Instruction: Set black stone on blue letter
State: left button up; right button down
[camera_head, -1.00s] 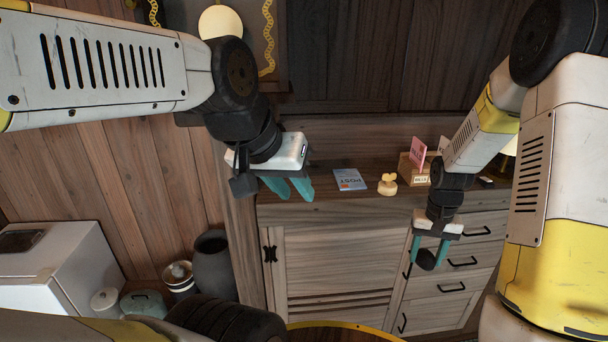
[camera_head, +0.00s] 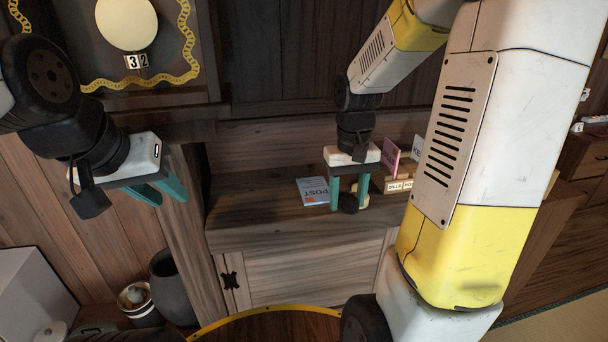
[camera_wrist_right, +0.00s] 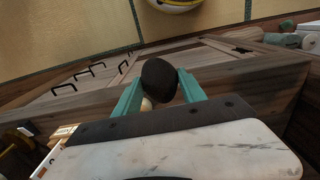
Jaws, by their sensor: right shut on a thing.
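The black stone (camera_head: 348,203) is held between the teal fingers of my right gripper (camera_head: 349,207), above the cabinet top. In the right wrist view the dark, rounded stone (camera_wrist_right: 159,80) sits between both fingertips. The blue letter (camera_head: 312,192), printed with the word POST, lies flat on the cabinet top, just left of the right gripper. The letter cannot be made out in the right wrist view. My left gripper (camera_head: 163,192) is empty, its fingers apart, left of the cabinet top.
A small pale yellow object (camera_wrist_right: 147,104) stands partly hidden behind the right gripper and stone. A wooden holder (camera_head: 399,185) with a pink card (camera_head: 391,158) stands to the right. The cabinet top (camera_head: 255,205) is clear left of the letter.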

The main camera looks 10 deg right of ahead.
send_over(317, 196)
jog(key=shift+w+f, duration=0.1)
jog(key=shift+f, duration=2.4)
jog(key=shift+f, duration=0.1)
jog(key=c, duration=0.7)
grip_release()
jog(key=shift+o, duration=0.2)
